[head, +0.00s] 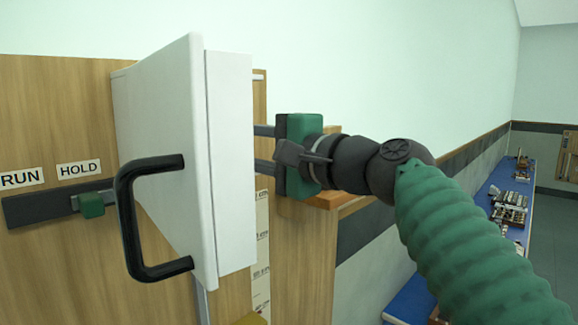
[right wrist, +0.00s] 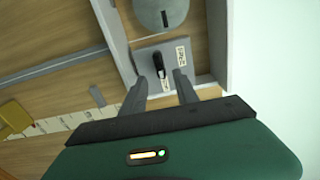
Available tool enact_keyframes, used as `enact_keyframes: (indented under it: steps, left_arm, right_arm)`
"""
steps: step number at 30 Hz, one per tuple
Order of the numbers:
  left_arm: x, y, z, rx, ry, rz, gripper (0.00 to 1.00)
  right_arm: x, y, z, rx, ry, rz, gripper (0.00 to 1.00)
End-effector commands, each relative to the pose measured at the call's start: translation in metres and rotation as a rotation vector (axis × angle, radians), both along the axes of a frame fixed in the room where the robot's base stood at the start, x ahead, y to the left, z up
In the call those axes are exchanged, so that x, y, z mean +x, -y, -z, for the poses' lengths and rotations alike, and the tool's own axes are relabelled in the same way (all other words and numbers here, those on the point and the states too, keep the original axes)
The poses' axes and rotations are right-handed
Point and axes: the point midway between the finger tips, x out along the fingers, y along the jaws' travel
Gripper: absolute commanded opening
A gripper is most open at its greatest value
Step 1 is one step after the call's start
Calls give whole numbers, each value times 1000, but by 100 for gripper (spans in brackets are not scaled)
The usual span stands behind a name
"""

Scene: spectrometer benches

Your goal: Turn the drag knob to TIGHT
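The drag knob is a small black lever-like knob (right wrist: 159,66) on a grey plate (right wrist: 145,53) in the right wrist view. A white label reading something like FREE (right wrist: 181,55) stands right of it; a second label below it is too small to read. No TIGHT marking is legible. My right gripper (right wrist: 161,79) is open, its two grey fingertips just short of the knob, one to each side in the picture; I see no contact. In the head view its fingers reach left behind a white door (head: 228,165), which hides the knob. My left gripper is not in view.
The white door stands open with a black handle (head: 128,215) towards me. A green slider (head: 92,204) sits by the RUN and HOLD labels. A ruler strip (right wrist: 62,122) runs along the wood.

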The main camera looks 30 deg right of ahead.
Motion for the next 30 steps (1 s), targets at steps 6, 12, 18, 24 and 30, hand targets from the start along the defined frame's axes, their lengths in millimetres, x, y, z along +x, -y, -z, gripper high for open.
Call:
enact_keyframes:
  steps: [6,12,18,24,30]
  left_arm:
    - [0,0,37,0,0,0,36]
    - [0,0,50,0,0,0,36]
    - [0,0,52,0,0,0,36]
    - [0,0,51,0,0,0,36]
    - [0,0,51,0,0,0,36]
  right_arm:
    - [-62,23,8,-1,3,2,36]
    - [-103,39,5,0,-1,0,36]
    - [-117,45,3,1,-3,0,36]
    - [-117,44,2,1,-3,0,36]
    - [-116,45,4,1,-4,0,36]
